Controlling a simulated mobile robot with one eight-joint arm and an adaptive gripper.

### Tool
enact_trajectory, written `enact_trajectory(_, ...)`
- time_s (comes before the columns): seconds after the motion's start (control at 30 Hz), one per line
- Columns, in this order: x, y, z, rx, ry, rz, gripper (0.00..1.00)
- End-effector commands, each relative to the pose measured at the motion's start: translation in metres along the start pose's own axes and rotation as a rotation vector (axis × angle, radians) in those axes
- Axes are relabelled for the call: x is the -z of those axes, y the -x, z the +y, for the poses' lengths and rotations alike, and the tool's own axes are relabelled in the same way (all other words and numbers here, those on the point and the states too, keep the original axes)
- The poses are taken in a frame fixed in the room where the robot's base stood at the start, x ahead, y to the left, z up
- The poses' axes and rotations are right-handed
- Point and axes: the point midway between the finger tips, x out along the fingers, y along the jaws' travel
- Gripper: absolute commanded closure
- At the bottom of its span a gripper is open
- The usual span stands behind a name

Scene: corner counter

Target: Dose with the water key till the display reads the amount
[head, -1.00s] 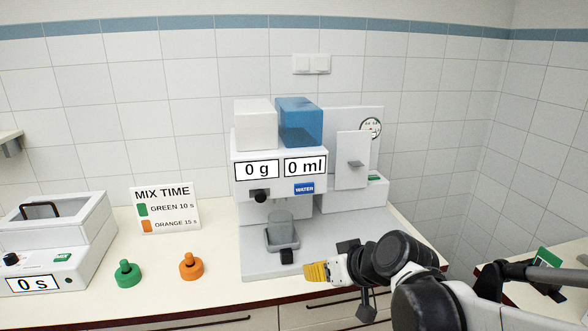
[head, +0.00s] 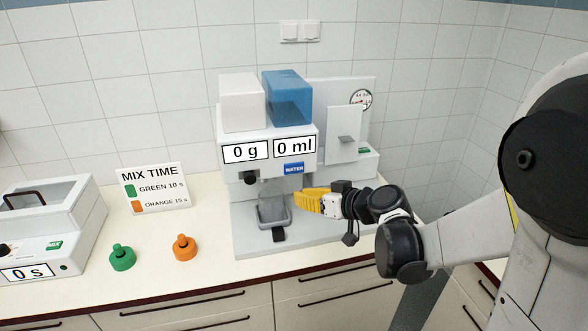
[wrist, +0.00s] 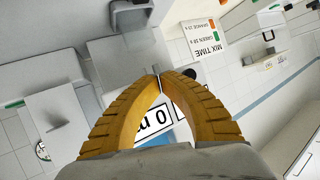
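The white dispenser (head: 232,177) carries a "0 g" display (head: 245,151) and a "0 ml" display (head: 294,147). The blue water key (head: 293,168), marked WATER, is on its front below the ml display. My gripper (head: 297,198) is in front of the dispenser, below the key and right of the grey cup (head: 274,213), and does not appear to touch either. In the wrist view the yellow fingers (wrist: 157,74) meet at their tips with nothing seen between them. Part of the ml display (wrist: 158,136) shows upside down behind them; the key is not clearly visible there.
A blue water tank (head: 288,97) and a white tank (head: 241,103) stand on top. A black knob (head: 250,178) is left of the key. Green (head: 122,257) and orange (head: 184,247) knobbed pieces, a mix-time sign (head: 153,189) and the mixer (head: 45,235) are on the left.

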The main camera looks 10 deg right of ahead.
Motion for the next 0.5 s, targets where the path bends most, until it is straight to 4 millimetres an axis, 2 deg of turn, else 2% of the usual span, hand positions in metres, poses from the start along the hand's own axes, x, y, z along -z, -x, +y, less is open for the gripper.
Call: enact_trajectory(0.5,0.028,-0.052,0.027,0.001,0.000,0.001,1.00)
